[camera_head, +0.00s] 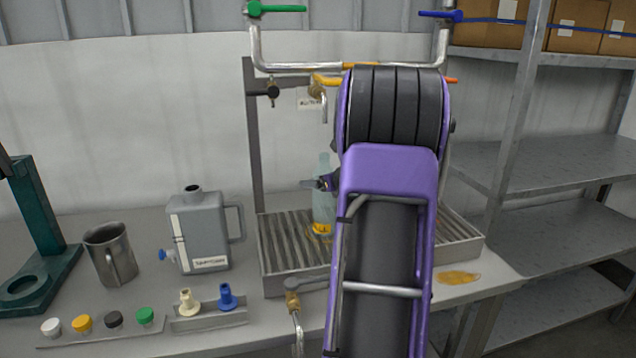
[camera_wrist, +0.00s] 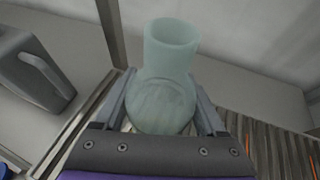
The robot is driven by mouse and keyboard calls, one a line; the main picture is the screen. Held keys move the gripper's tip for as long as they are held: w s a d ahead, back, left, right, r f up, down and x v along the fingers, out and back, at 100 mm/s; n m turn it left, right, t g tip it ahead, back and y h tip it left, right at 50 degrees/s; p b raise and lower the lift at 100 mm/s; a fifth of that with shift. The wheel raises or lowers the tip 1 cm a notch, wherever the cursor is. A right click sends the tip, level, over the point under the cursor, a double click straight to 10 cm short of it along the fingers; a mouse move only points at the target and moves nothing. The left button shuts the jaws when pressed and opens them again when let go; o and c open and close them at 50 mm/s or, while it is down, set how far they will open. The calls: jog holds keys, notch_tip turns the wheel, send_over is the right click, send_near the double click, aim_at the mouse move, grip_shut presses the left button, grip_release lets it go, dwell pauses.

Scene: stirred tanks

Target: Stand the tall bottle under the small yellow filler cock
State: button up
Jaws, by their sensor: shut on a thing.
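The tall bottle (camera_head: 323,205) is pale, see-through blue-green and upright, over the slatted drip tray (camera_head: 284,285). A yellow patch shows at its foot; I cannot tell whether the foot touches the slats. My gripper (camera_head: 322,184) is shut on the bottle, seen from the left of my purple arm. In the wrist view the bottle (camera_wrist: 168,85) stands between the two fingers (camera_wrist: 162,103), its open neck towards the camera. The small yellow filler cock (camera_head: 326,81) hangs from the pipe above, its spout (camera_head: 324,108) roughly over the bottle's neck with a gap. My arm hides the tray's middle.
A grey jerrycan (camera_head: 200,235) and a steel jug (camera_head: 111,255) stand left of the tray. Caps and two nozzles (camera_head: 208,302) lie in front. A brass valve (camera_head: 292,292) is at the tray's front. An orange puddle (camera_head: 458,278) lies right. Metal shelves (camera_head: 560,165) stand at right.

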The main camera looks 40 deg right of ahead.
jog(key=shift+f, duration=0.15)
jog(key=o, duration=1.3)
jog(key=v, duration=1.2)
jog(key=shift+r, duration=0.35)
